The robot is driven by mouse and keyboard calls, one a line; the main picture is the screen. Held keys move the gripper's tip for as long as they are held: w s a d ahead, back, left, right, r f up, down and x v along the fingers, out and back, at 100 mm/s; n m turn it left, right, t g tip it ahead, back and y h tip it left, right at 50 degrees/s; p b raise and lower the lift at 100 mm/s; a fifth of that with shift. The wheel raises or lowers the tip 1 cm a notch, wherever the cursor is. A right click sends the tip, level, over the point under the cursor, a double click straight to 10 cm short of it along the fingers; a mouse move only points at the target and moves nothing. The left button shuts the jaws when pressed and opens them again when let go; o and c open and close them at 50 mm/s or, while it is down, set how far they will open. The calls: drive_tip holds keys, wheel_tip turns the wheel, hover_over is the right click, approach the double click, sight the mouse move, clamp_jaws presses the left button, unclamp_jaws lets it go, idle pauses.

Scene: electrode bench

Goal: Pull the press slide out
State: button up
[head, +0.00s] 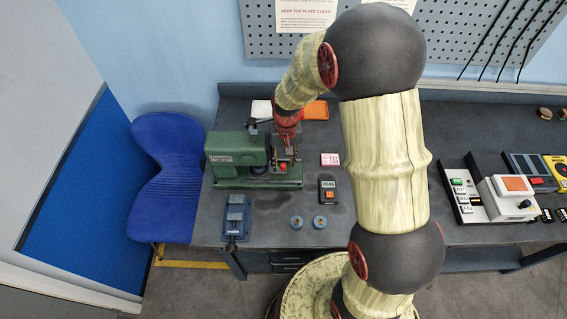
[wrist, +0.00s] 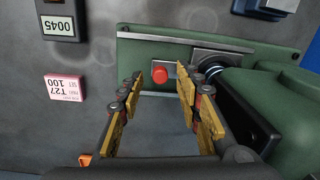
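The green press (head: 232,158) stands on the bench at the left in the head view, its base running to the right under my gripper (head: 287,143). A red knob (head: 283,167) sits on the base by a metal part. In the wrist view the red knob (wrist: 159,74) shows ahead, between the fingertips of my gripper (wrist: 160,82), with a metal plate (wrist: 222,55) to its right on the green base (wrist: 150,50).
A black counter (head: 328,190) reading 0045 and a pink label (head: 330,159) lie right of the press. A blue-grey vise-like device (head: 236,217) and two small round pieces (head: 296,222) are in front. An orange tray (head: 314,110) is behind. Bare bench lies between them.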

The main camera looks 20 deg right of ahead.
drive_tip(key=shift+f, duration=0.6)
drive_tip(key=c, duration=0.3)
clamp_jaws()
